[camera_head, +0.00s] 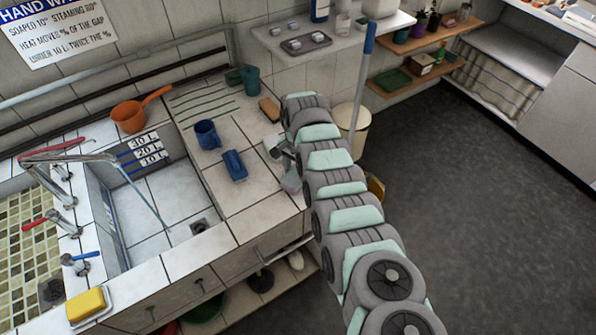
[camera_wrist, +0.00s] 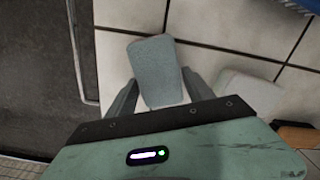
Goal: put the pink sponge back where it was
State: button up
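No clearly pink sponge shows in either view. My gripper (camera_head: 283,163) is low at the counter's right edge. In the wrist view its fingers (camera_wrist: 158,85) lie on both sides of a grey-green block (camera_wrist: 154,62), with their tips close to its sides. I cannot tell whether they grip it or only straddle it. The block also shows in the head view (camera_head: 291,181), partly beside my arm. A paler whitish block (camera_wrist: 245,94) lies on the tiles beside the gripper. A yellow sponge (camera_head: 86,303) sits on a white dish at the front left.
A blue brush (camera_head: 234,165), a blue mug (camera_head: 207,134), a teal cup (camera_head: 250,79) and a brown block (camera_head: 269,109) stand on the tiled counter (camera_head: 258,215). The sink basin (camera_head: 165,205) is to the left. A bin (camera_head: 352,125) with a blue-topped pole is behind my arm.

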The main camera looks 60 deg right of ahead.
jog(key=shift+o, duration=1.1)
jog(key=shift+r, duration=0.1)
notch_tip(320, 180, up, 12)
jog(key=b, duration=0.1)
